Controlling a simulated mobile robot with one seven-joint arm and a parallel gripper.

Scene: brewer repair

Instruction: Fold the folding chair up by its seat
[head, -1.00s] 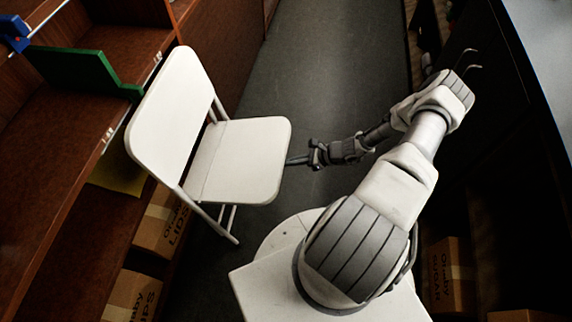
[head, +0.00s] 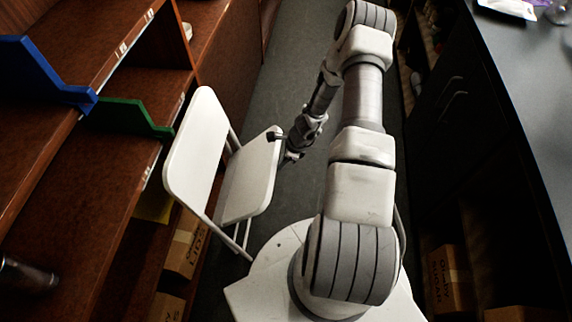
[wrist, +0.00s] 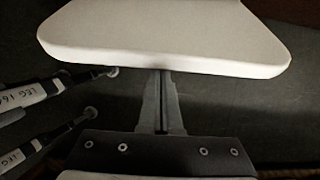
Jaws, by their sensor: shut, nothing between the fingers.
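The white folding chair stands in the aisle left of my arm in the head view, with its backrest (head: 194,150) upright and its seat (head: 250,182) tilted up part way towards it. My gripper (wrist: 163,78) is shut and empty. In the wrist view its fingers reach the near edge of the seat (wrist: 165,58), and their tips seem to pass under it. In the head view the gripper is at the seat's front edge, and its fingertips are largely hidden there. I cannot tell for sure whether they touch the seat.
Brown shelves (head: 105,190) with a blue panel (head: 40,70) and a green panel (head: 125,117) stand close behind the chair. A dark counter (head: 520,110) runs along the right. Boxes (head: 187,245) lie low at the left. The grey floor beyond is clear.

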